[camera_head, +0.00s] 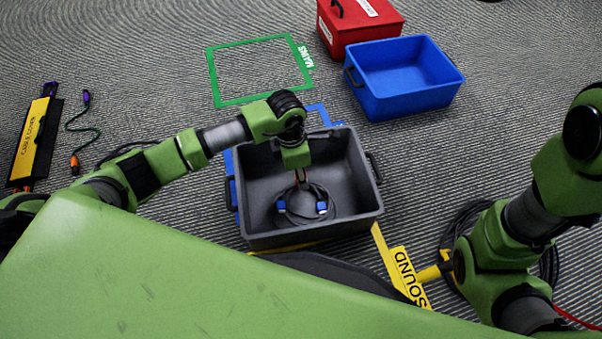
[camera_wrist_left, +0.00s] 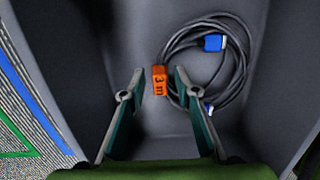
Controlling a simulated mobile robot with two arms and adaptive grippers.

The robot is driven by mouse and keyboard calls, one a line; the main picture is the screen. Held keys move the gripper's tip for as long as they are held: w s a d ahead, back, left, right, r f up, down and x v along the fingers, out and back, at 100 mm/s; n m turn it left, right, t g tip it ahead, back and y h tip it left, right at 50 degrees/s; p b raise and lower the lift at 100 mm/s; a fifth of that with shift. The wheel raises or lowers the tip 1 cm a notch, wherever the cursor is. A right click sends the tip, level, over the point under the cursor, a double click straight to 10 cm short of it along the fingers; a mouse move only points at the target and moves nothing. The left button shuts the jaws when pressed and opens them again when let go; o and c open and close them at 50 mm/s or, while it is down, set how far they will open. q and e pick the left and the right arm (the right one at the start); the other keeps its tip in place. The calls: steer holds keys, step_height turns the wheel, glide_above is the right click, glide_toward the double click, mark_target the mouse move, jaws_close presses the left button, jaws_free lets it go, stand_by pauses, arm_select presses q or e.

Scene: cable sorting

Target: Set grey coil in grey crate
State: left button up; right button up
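The grey coil (camera_head: 321,208), a dark cable with blue plugs, lies on the floor of the grey crate (camera_head: 310,238). In the left wrist view the coil (camera_wrist_left: 240,62) sits right of centre, with an orange "3 m" tag (camera_wrist_left: 160,80) at its left side. My left gripper (camera_head: 301,184) points down into the crate above the coil. In the left wrist view its fingers (camera_wrist_left: 160,82) are apart; the tag shows between them with gaps on both sides. My right arm is at the right edge; its gripper is out of view.
A blue crate (camera_head: 405,98) and a red box (camera_head: 350,42) stand at the back. A green floor outline marked MAINS (camera_head: 258,98) is empty. A yellow cable cover (camera_head: 30,143) and a green cable (camera_head: 98,132) lie at left. A yellow SOUND label (camera_head: 405,270) is right of the grey crate.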

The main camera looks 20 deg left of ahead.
arm_select(q)
step_height(320, 180, up, 12)
steer(key=a+p, duration=0.1)
steer(key=p, duration=0.6)
steer(key=shift+s+a+p, duration=0.15)
steer(key=shift+s+p, duration=0.15)
